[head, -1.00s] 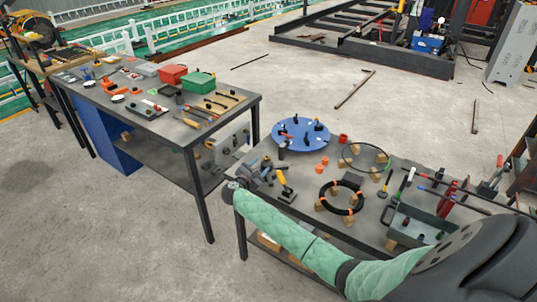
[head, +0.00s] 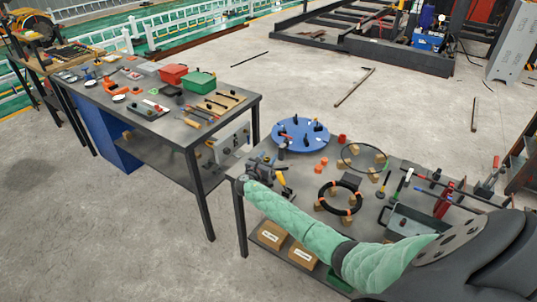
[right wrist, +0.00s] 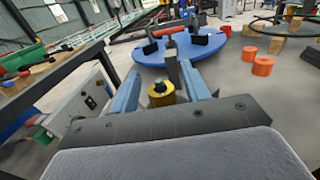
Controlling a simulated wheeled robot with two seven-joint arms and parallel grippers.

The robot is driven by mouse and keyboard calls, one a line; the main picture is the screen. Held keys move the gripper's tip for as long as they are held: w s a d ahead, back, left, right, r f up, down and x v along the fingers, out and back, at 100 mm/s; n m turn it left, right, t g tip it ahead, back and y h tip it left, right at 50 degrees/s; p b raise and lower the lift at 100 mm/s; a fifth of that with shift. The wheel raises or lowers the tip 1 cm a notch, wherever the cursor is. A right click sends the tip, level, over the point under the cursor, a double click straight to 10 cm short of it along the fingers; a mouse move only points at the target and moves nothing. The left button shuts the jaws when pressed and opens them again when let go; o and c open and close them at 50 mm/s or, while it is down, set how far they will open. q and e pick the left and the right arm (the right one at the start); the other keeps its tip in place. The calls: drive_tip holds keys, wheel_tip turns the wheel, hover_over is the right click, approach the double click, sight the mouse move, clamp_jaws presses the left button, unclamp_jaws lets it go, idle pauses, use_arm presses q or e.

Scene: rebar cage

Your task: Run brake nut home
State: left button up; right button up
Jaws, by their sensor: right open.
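My right gripper (head: 262,170) is at the left end of the near table, over a cluster of small dark parts. In the right wrist view its blue-grey fingers (right wrist: 161,88) are open and apart. Between them shows a short yellow cylinder with a dark top (right wrist: 161,93); I cannot tell whether this is the brake nut, or whether a finger touches it. A grey upright post (right wrist: 171,62) stands just behind it. In the head view a yellow-handled part (head: 282,178) shows just right of the gripper. My left gripper is not in view.
A blue round plate (head: 292,126) with black fixtures lies behind the gripper. Orange blocks (head: 321,164), a black ring (head: 330,207) on wooden blocks and a grey tray (head: 395,222) are to the right.

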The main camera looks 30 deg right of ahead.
drive_tip(key=shift+w+d, duration=0.2)
drive_tip(key=shift+d, duration=0.3)
drive_tip(key=c, duration=1)
